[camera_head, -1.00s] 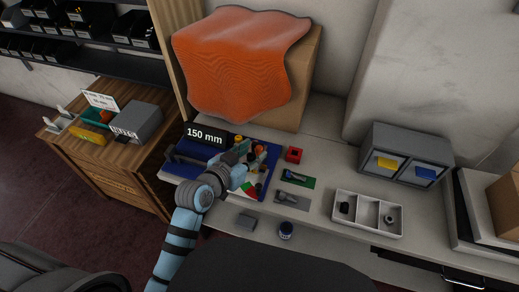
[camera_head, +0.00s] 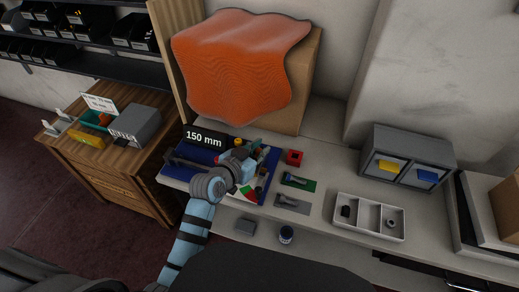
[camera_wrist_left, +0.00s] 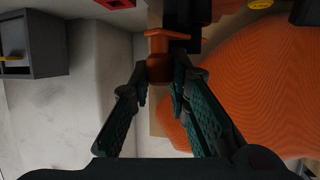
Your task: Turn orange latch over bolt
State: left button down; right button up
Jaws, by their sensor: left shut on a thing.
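The orange latch (camera_wrist_left: 160,52) shows at the top centre of the left wrist view as a T-shaped piece with a bar across its top. My left gripper (camera_wrist_left: 160,78) has its two green-padded fingers on either side of the latch's lower part and is shut on it. A dark part (camera_wrist_left: 186,14) sits close behind the latch; I cannot tell whether it is the bolt. In the head view my left gripper (camera_head: 257,155) is over the right part of the blue board (camera_head: 178,170) and hides much of the latch area. My right gripper is not in view.
A red block (camera_head: 295,158), a green plate (camera_head: 304,186) and a grey plate (camera_head: 293,205) lie right of the board. A white divided tray (camera_head: 370,229) and a grey drawer unit (camera_head: 408,145) stand further right. An orange cloth (camera_head: 240,65) covers a box behind.

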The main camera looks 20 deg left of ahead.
pick_arm(q)
jog(key=shift+a, duration=0.1)
jog(key=shift+s+a+f+m+g+h+b, duration=0.1)
jog(key=shift+a+m+g+h+b, duration=0.1)
jog(key=shift+m+h+b, duration=0.25)
jog(key=shift+a+f+m+g+h+b, duration=0.1)
jog(key=shift+a+m+g+h+b, duration=0.1)
jog(key=shift+m+h+b, duration=0.25)
jog(key=m+g+h+b, duration=0.1)
jog(key=b, duration=0.1)
jog(key=a+m+g+h+b, duration=0.1)
jog(key=m+h+b, duration=0.1)
jog(key=shift+s+a+b, duration=0.15)
jog(key=shift+b, duration=0.25)
jog(key=shift+a+r+m+g+h+b, duration=0.25)
jog(key=shift+m+g+h+b, duration=0.4)
jog(key=shift+m+b, duration=0.2)
jog(key=c, duration=1.5)
grip_release()
